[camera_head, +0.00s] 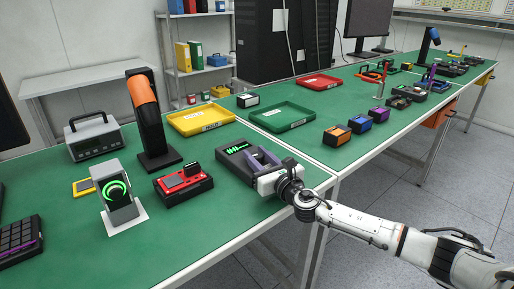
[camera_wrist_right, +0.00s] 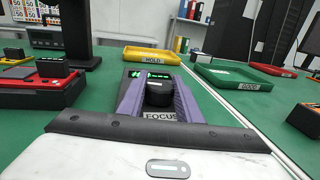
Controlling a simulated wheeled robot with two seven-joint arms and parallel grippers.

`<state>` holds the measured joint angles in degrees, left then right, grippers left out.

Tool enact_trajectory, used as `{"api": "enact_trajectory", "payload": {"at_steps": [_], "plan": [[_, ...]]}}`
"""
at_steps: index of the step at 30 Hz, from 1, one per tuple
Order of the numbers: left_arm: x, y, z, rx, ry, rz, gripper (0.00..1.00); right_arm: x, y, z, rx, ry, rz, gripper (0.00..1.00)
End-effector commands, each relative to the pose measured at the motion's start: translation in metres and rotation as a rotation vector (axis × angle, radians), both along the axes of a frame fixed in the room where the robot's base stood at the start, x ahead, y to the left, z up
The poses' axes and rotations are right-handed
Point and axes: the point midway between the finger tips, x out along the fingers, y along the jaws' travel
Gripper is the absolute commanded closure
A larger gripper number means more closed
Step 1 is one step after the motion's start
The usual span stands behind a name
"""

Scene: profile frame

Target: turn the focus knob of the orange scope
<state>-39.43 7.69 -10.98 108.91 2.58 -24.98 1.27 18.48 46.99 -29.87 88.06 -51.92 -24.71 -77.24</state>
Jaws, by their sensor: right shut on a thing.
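The orange scope (camera_head: 146,92) stands upright on its black base at the back of the green bench. A dark box (camera_head: 230,152) with a lit green display lies near the bench's front edge. In the right wrist view its black round knob (camera_wrist_right: 159,92) shows above a label reading FOCUS (camera_wrist_right: 160,116). My right gripper (camera_head: 264,159) is shut on the knob, with one purple finger on each side of it. The knob is mostly hidden by the gripper in the head view. My left gripper is not in view.
A red device (camera_head: 184,184) and a grey device with a green ring (camera_head: 117,196) stand left of the box. A yellow tray (camera_head: 201,119) and a green tray (camera_head: 284,117) lie behind it. Small coloured boxes stand on the right bench. Bare green surface lies in front.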

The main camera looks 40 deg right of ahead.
Motion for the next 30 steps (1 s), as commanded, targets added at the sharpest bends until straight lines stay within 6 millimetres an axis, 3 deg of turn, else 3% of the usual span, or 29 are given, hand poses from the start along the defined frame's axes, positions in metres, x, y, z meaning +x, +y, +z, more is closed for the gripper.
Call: {"api": "enact_trajectory", "payload": {"at_steps": [1,3,11,30], "plan": [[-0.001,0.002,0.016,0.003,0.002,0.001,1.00,0.000,0.003,0.007,0.006,0.002,-0.038,0.91],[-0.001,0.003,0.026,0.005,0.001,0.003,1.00,0.000,0.003,0.006,0.007,0.003,-0.101,0.91],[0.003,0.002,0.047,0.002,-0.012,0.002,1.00,0.001,0.003,0.002,0.006,0.001,-0.348,0.91],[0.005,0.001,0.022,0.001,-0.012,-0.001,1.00,0.001,0.002,-0.002,0.002,0.000,-0.861,0.91]]}}
